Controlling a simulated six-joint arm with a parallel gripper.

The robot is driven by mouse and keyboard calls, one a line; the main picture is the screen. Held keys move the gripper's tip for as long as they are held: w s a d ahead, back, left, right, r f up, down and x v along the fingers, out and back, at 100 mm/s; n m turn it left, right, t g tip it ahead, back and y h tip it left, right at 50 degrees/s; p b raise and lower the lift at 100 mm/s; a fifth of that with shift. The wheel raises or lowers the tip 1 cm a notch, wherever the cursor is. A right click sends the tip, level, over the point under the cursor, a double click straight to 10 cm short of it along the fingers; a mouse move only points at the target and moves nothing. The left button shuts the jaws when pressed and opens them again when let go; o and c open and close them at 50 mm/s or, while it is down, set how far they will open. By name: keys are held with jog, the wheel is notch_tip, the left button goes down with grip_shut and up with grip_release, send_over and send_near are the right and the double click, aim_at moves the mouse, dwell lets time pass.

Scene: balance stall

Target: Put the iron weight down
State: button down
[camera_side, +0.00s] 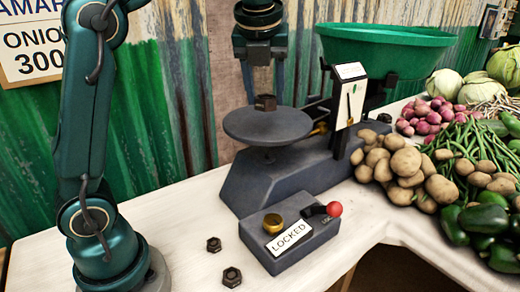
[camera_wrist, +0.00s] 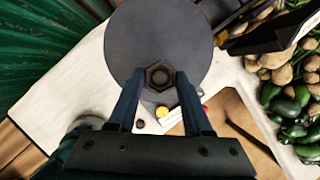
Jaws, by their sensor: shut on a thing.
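The iron weight (camera_side: 265,103) is a small dark hexagonal block; it also shows in the wrist view (camera_wrist: 159,76) between my fingertips. My gripper (camera_side: 264,92) points straight down and is shut on it. The weight is over the round dark plate (camera_side: 262,128) of the balance; I cannot tell whether it touches the plate. In the wrist view the plate (camera_wrist: 150,30) fills the area behind the weight. The balance (camera_side: 270,185) has a grey base and a large green pan (camera_side: 385,48) on its other side.
Two similar dark hexagonal weights (camera_side: 214,244) (camera_side: 232,277) lie on the white table in front. A grey box (camera_side: 285,255) with a LOCKED sign, a brass knob (camera_side: 273,223) and a red-tipped lever (camera_side: 333,209) stands before the balance. Potatoes (camera_side: 405,162) and other vegetables crowd the right.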

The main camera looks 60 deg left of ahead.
aim_at(265, 110)
jog(key=shift+f, duration=2)
jog(key=shift+f, duration=0.15)
jog(key=shift+c, duration=1.6)
grip_release()
